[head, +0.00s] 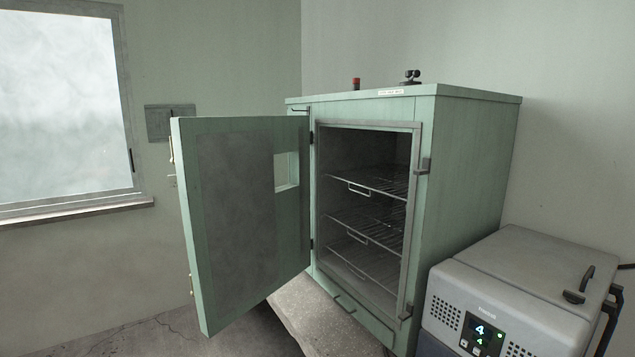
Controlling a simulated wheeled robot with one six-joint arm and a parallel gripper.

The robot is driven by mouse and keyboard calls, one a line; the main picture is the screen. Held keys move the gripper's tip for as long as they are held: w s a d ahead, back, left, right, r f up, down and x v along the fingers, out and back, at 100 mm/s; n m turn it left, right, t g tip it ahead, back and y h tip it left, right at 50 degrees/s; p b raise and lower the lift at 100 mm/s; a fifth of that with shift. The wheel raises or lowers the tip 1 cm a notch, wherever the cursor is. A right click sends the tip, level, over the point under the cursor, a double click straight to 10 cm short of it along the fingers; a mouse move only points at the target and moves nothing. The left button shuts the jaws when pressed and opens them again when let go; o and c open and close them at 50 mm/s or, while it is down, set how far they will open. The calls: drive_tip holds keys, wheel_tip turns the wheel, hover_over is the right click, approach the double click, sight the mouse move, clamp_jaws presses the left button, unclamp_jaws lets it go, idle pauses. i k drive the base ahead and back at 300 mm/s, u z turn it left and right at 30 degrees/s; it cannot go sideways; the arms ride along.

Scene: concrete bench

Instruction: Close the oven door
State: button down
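The oven (468,170) is a pale green cabinet standing on a concrete bench. Its door (240,215) is hinged on the left side of the opening and stands wide open, swung out to the left and toward me. The door has a dark grey inner panel and a small window (286,171). Several wire racks (365,222) show inside the dark chamber, and I see nothing on them. Latch parts (422,166) sit on the right side of the frame. My gripper is not in view.
A grey appliance (510,290) with a lit display and a black handle stands close at the oven's right. A bare strip of bench (315,318) shows below the door. A window (65,105) is in the left wall. Open floor lies left of the door.

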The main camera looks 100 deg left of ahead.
sight(247, 237)
drive_tip(key=u, duration=2.75)
drive_tip(key=i, duration=0.5)
drive_tip(key=k, duration=0.4)
drive_tip(key=u, duration=1.6)
drive_tip(key=i, duration=0.95)
drive_tip(key=u, duration=0.5)
drive_tip(key=i, duration=1.4)
drive_tip(key=z, duration=0.45)
